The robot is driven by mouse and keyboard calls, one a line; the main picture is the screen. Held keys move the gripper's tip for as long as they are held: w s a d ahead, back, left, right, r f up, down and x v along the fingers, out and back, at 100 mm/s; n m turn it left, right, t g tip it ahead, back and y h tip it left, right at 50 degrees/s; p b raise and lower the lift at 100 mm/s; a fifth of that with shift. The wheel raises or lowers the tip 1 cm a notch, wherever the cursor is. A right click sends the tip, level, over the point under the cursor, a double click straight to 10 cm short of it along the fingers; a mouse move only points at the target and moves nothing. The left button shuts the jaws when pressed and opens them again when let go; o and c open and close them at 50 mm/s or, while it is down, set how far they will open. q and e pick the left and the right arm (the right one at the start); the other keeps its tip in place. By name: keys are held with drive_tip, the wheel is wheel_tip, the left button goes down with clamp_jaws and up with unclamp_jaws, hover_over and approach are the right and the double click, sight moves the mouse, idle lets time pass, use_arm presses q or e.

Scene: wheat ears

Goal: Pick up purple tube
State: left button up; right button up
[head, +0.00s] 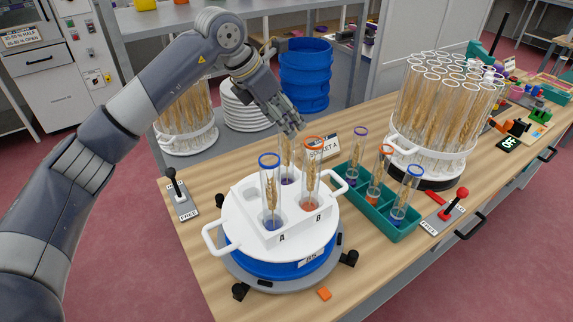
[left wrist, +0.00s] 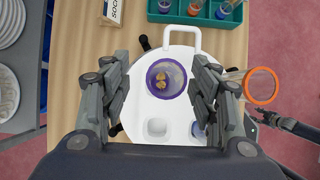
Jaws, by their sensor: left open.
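A clear tube with a purple rim (left wrist: 165,78) and a wheat ear inside stands in the white round holder (head: 246,228). In the head view this tube (head: 288,172) stands behind the blue-rimmed tube (head: 270,195) and the orange-rimmed tube (head: 311,176), its top hidden by my left gripper (head: 290,126). In the left wrist view my left gripper (left wrist: 160,60) is open, with its fingers on both sides of the purple rim and no clear contact. Another purple-rimmed tube (head: 357,158) stands in the green rack (head: 349,200).
The green rack also holds an orange-rimmed tube (head: 378,172) and a blue-rimmed tube (head: 406,192). A large holder of many tubes (head: 445,110) stands behind it. A sign (head: 324,146) stands near the holder. Levers (head: 179,190) (head: 446,210) stand at both sides.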

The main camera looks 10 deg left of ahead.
sight(286, 156)
use_arm(q)
drive_tip(key=p+x, duration=0.2)
drive_tip(key=x, duration=0.3)
drive_tip(key=shift+s+d+f, duration=0.15)
drive_tip(key=shift+d+f, duration=0.05)
drive_tip(key=shift+d, duration=0.05)
clamp_jaws()
use_arm(e)
drive_tip(key=shift+w+d+r, duration=0.35)
drive_tip(key=shift+r, duration=0.25)
drive_tip(key=shift+w+d+r, duration=0.3)
drive_tip(key=shift+w+r, duration=0.05)
drive_tip(key=shift+r, duration=0.2)
